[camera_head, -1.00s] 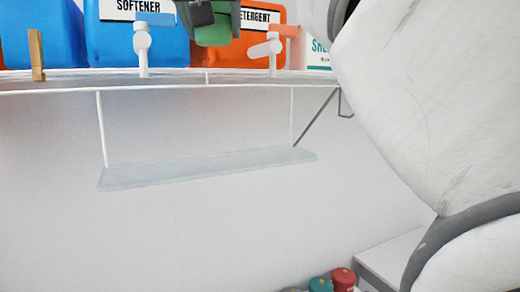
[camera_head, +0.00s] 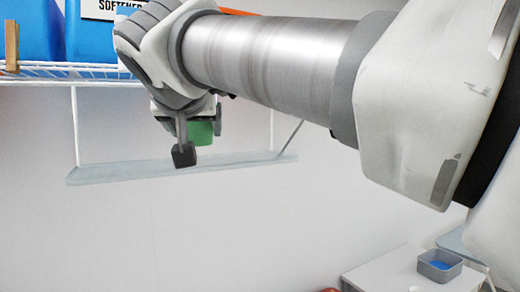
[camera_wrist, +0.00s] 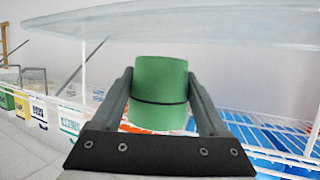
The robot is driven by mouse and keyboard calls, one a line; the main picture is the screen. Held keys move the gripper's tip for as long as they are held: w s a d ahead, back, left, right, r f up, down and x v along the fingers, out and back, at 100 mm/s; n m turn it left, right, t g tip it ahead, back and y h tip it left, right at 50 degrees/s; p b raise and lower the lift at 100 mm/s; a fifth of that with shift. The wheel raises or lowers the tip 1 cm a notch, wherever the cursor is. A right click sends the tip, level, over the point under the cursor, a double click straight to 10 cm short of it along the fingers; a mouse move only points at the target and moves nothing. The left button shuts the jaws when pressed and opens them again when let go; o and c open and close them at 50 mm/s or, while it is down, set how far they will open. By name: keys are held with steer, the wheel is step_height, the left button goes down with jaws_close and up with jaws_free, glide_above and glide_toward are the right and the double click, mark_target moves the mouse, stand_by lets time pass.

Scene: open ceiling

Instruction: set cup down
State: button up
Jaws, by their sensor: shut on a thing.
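My gripper (camera_head: 201,142) is shut on a green cup (camera_head: 200,132), with one dark finger on each side of it. In the head view the cup is partly hidden by my wrist and a finger. It appears just above or in front of a pale glass shelf (camera_head: 110,175); I cannot tell whether it touches the shelf. In the wrist view the green cup (camera_wrist: 160,75) sits between the fingers, with a dark line around it. The glass shelf's edge (camera_wrist: 230,25) spans the top of that view.
A white wire shelf (camera_head: 60,72) with blue containers (camera_head: 90,40) is above the glass shelf. A wooden peg (camera_head: 12,46) stands at its left. A grey bin (camera_head: 438,265) sits on a white surface at lower right. The glass shelf's visible top looks empty.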

steer(key=shift+f, duration=1.5)
steer(key=shift+f+b, duration=0.15)
steer(key=shift+b, duration=0.2)
steer(key=o, duration=1.2)
steer(key=shift+r, duration=0.25)
